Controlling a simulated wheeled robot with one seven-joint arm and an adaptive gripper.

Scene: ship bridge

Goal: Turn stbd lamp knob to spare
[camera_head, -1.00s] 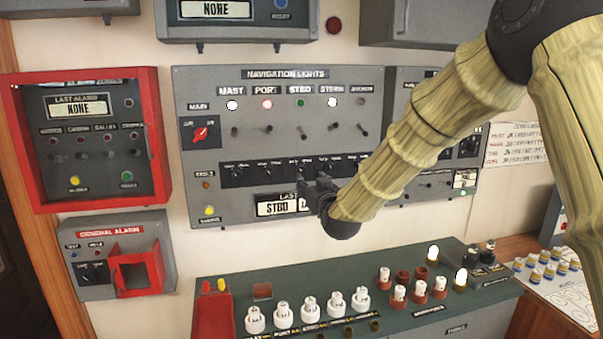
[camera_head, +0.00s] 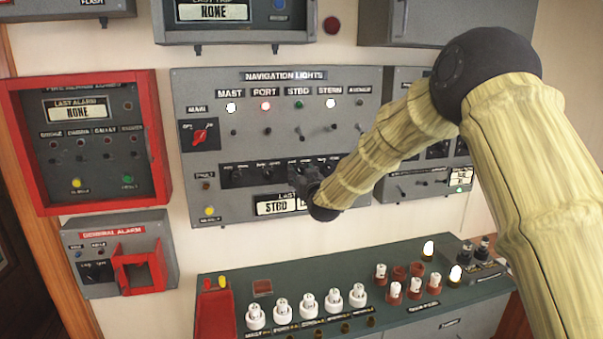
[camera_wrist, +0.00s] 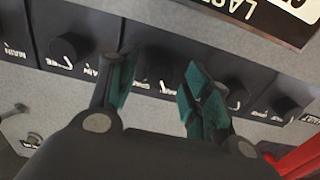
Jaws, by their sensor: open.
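The navigation lights panel (camera_head: 215,100) hangs on the wall, with a row of black knobs on a dark strip below its lamps. The stbd lamp (camera_head: 298,104) is green and looks dim. My gripper (camera_head: 304,178) is at the stbd column of that strip and hides much of the stbd knob in the head view. In the wrist view, which is upside down, the black stbd knob (camera_wrist: 155,66) lies between the two green-padded fingers of my gripper (camera_wrist: 160,88). The fingers are open and apart from each other. Which way the knob points is unclear.
Neighbouring knobs sit close on both sides, the stern knob (camera_wrist: 71,47) and the port knob (camera_wrist: 235,92). Small toggle switches (camera_head: 298,128) stick out above the strip. A bench (camera_head: 380,255) with white bulbs and red sockets stands below.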

